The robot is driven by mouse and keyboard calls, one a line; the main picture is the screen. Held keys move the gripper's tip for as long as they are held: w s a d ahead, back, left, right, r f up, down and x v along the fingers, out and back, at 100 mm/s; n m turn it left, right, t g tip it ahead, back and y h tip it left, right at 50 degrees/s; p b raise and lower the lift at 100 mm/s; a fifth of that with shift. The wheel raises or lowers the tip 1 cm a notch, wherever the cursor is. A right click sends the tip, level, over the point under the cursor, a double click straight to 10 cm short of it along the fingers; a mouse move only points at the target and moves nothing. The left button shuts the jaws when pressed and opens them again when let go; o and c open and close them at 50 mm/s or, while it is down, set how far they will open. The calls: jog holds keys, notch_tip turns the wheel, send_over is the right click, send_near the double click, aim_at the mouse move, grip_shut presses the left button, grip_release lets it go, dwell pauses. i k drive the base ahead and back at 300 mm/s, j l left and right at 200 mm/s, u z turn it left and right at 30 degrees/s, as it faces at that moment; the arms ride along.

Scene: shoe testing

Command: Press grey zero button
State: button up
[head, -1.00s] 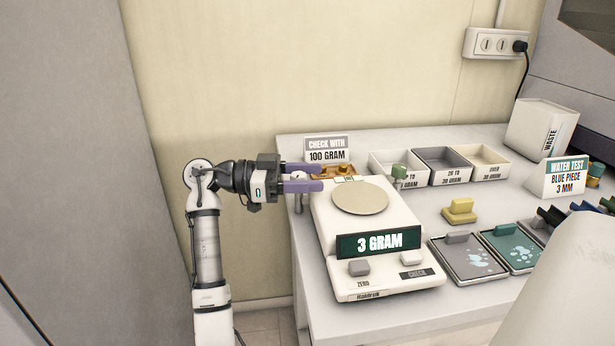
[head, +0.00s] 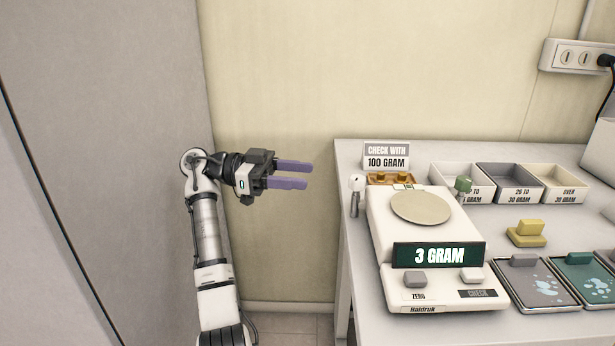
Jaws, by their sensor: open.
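The scale (head: 378,225) stands at the left side of the table, with a round beige pan (head: 421,207) on top. Its dark green display (head: 438,255) reads 3 GRAM. The grey zero button (head: 414,279) is on the scale's front left, above the ZERO label (head: 418,296). A paler button (head: 472,275) sits at the front right above the CHECK label (head: 478,293). My gripper (head: 309,175) has purple fingers that are apart and empty. It is in the air left of the table, pointing right, away from the scale and its buttons.
A CHECK WITH 100 GRAM sign (head: 386,157) stands behind the scale with an orange tray (head: 378,180) of weights. Several sorting bins (head: 508,180) line the back. A yellow piece (head: 527,233) and wet-looking trays (head: 540,290) lie to the right. A wall (head: 265,80) is behind my arm.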

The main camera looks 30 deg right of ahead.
aim_at(413, 279)
jog(key=k+j, duration=0.25)
jog(key=k, duration=0.2)
jog(key=k+j, duration=0.3)
jog(key=k, duration=0.15)
